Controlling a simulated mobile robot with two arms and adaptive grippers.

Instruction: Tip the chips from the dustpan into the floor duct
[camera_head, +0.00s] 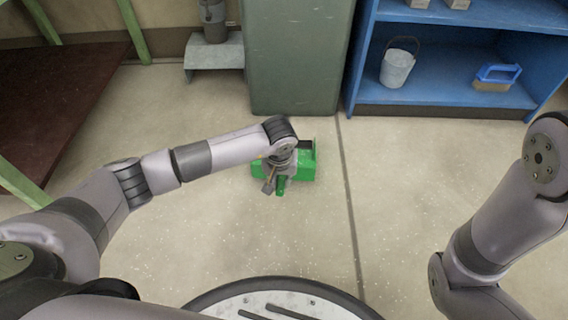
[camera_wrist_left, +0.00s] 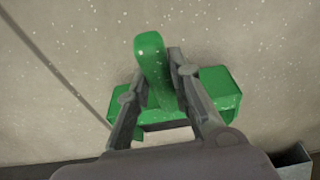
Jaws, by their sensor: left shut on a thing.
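The green dustpan (camera_head: 307,165) is in front of the tall grey-green cabinet in the head view. My left gripper (camera_head: 272,182) is over it, partly hiding it. In the left wrist view the gripper (camera_wrist_left: 162,78) is shut on the dustpan's handle (camera_wrist_left: 150,55), with the pan (camera_wrist_left: 222,88) behind the fingers. The chips inside are mostly hidden; small pale specks show on the green. The floor duct (camera_head: 214,52) is a grey flared metal hood on the floor at upper left, apart from the dustpan. My right gripper is out of view; only its arm shows at right.
The tall cabinet (camera_head: 296,55) stands just right of the duct. A blue shelf (camera_head: 430,92) at upper right holds a pale bucket (camera_head: 397,68) and a blue-handled brush (camera_head: 496,76). A dark brown panel (camera_head: 50,80) lies left. Pale specks dot the mostly clear floor (camera_head: 400,200).

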